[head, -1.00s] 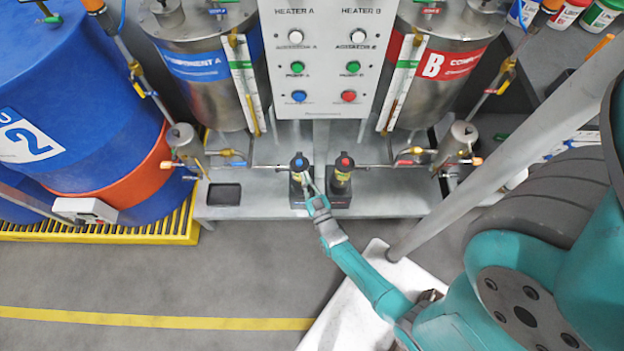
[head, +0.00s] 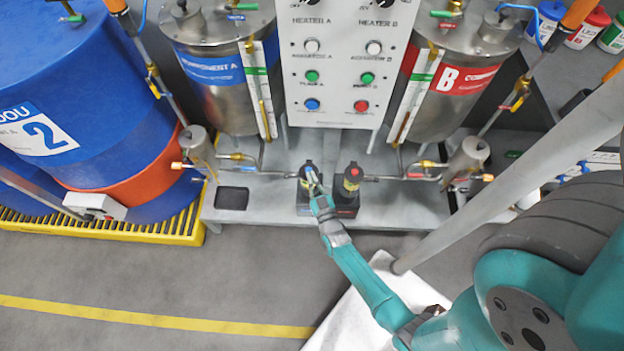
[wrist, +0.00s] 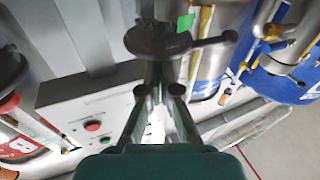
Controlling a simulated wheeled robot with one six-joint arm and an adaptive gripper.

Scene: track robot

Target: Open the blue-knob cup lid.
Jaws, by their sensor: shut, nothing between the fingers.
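The blue-knob cup (head: 305,178) is a small dark cup on a black block at the front of the grey stand, left of a similar red-knob cup (head: 353,182). My gripper (head: 315,184) reaches over its front right side in the head view and partly covers it. Whether it touches the lid, and how far the lid is raised, I cannot tell. In the wrist view my gripper (wrist: 158,78) has its fingers together at the tips, with nothing held. A dark round part (wrist: 158,38) lies just beyond the fingertips; I cannot tell what it is.
The grey stand (head: 250,215) carries a control panel (head: 338,60) between two metal tanks, behind the cups. A blue drum (head: 85,105) stands left on a yellow grating. A grey slanted pole (head: 510,185) stands to the right of my arm. Floor at the front left is clear.

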